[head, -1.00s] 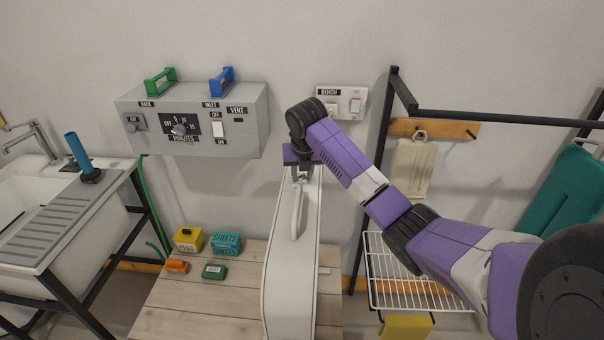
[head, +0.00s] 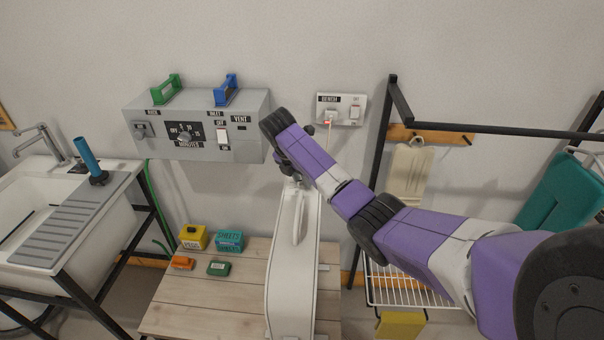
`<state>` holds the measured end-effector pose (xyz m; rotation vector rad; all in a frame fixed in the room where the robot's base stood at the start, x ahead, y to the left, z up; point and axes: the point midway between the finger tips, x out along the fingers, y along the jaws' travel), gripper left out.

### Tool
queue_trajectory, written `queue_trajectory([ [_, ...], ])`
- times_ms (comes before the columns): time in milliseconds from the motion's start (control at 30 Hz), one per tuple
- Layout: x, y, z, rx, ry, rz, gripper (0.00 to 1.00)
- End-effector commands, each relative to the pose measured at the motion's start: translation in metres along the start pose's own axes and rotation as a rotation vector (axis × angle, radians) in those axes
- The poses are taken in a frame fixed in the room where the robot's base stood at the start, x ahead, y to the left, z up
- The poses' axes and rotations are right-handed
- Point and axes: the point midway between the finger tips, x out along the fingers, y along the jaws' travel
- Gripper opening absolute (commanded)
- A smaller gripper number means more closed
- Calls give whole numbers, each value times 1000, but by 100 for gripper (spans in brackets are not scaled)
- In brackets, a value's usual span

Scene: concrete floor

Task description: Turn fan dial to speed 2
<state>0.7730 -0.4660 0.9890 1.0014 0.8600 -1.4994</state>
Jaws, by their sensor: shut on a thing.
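A tall white housing (head: 283,285) with a loop handle (head: 299,218) on top stands on the wooden bench; I take it to be the fan. My gripper (head: 291,177) is at its far upper end, pointing down and partly hidden by my wrist. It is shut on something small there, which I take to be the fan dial. The dial itself, its markings and its setting are hidden.
A grey wall box (head: 250,110) with a minutes dial (head: 184,136) and vent switch (head: 222,136) is at left. Small boxes (head: 193,238) lie on the bench (head: 200,305). A black rack (head: 385,150) stands right.

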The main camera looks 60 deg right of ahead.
Motion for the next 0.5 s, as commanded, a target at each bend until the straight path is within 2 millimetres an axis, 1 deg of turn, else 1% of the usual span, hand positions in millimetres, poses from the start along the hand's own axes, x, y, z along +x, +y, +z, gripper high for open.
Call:
queue_trajectory([
  [33,-4,1,1,39,-1,-17,0],
  [500,0,4,1,446,-1,-184,0],
])
